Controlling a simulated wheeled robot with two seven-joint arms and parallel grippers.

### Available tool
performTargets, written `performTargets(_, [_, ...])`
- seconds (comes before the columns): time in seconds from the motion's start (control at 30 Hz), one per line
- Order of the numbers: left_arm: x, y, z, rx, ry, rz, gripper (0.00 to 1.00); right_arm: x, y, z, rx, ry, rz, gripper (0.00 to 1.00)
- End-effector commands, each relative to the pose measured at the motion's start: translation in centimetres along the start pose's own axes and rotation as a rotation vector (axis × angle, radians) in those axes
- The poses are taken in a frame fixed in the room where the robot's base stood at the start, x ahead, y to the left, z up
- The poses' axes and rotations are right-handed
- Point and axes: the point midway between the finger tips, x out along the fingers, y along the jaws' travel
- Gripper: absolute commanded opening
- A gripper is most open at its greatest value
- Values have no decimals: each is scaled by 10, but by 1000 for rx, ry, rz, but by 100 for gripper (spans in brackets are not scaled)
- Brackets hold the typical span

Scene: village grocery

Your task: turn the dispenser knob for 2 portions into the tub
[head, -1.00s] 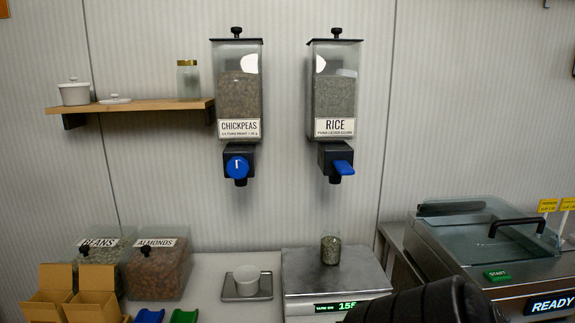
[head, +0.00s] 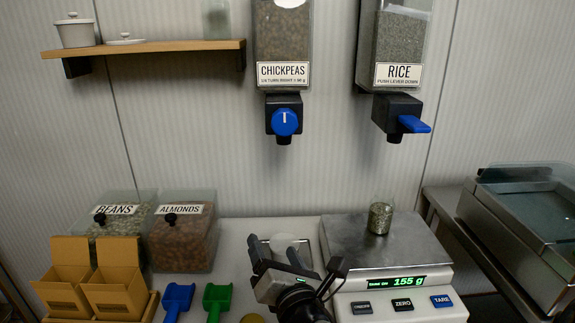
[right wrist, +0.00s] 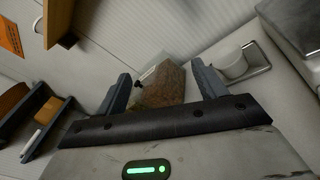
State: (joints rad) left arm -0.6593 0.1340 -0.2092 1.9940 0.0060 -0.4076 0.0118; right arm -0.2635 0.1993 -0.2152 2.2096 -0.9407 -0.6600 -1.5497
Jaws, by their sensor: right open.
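The chickpeas dispenser (head: 283,45) hangs on the wall, with a round blue knob (head: 285,122) on its black outlet. The knob's white mark points straight up. The white tub (head: 291,246) stands on a grey tray on the counter, below the knob and partly hidden by my right gripper. It also shows in the right wrist view (right wrist: 235,67), right of the fingers. My right gripper (head: 275,246) is open and empty, low in front of the tub and well below the knob. My left gripper is not in view.
The rice dispenser (head: 400,40) with a blue lever (head: 414,124) hangs to the right. A scale (head: 385,255) reading 155 g holds a glass jar (head: 380,218). Bins of almonds (head: 183,240) and beans (head: 120,212) stand left. The wall below the dispensers is clear.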

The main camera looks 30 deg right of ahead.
Motion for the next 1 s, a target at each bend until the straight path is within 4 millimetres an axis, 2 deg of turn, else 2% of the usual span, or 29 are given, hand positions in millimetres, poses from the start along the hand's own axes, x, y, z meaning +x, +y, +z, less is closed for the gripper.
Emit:
performTargets(0.03, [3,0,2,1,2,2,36,4,10,27,-183,-104,9,70])
performTargets(0.1, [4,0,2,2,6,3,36,4,22,59,-409,-225,-12,70])
performTargets(0.2, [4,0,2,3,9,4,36,0,33,94,-639,-353,-63,70])
performTargets(0.3, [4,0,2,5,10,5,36,-4,40,113,-767,-424,-108,70])
performTargets(0.43, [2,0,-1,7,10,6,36,0,44,125,-825,-454,-130,70])
performTargets(0.57, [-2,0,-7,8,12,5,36,16,45,134,-827,-454,-132,70])
performTargets(1.0, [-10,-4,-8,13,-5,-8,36,101,50,174,-823,-450,-130,70])
